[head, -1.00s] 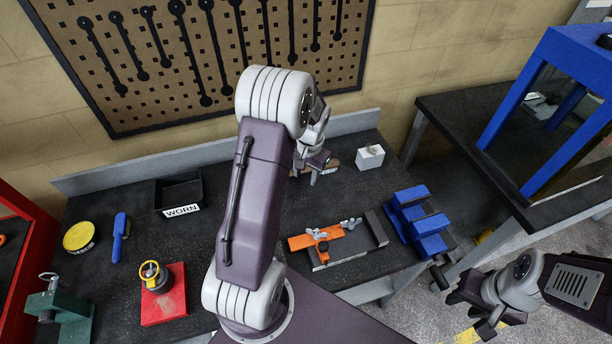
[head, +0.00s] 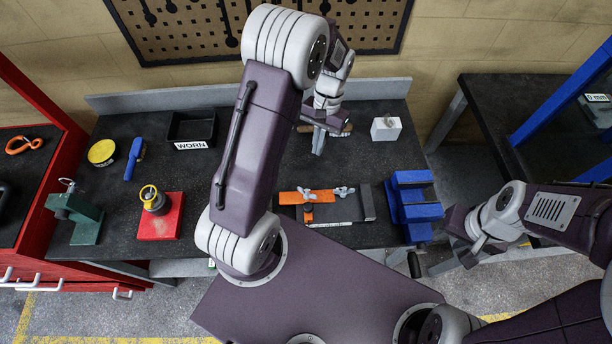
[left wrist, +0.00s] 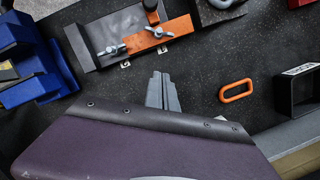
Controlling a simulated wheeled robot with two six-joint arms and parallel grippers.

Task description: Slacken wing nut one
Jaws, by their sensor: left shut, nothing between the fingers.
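One wing nut (head: 305,194) is at the left and one (head: 343,191) toward the right in the head view. In the left wrist view they also show, one wing nut (left wrist: 157,32) near the middle of the bar and one (left wrist: 111,49) at its end. I cannot tell which is number one. My left gripper (head: 318,148) is shut and empty, apart from the fixture, behind it. My right gripper (head: 470,247) hangs off the bench's right side; its fingers are unclear.
A blue vise (head: 412,203) stands right of the fixture. A white block (head: 386,130) sits behind. An orange ring (left wrist: 236,91) lies near my left gripper. A black WORN bin (head: 190,127), a red block (head: 160,217) and a green tool (head: 78,215) are at left.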

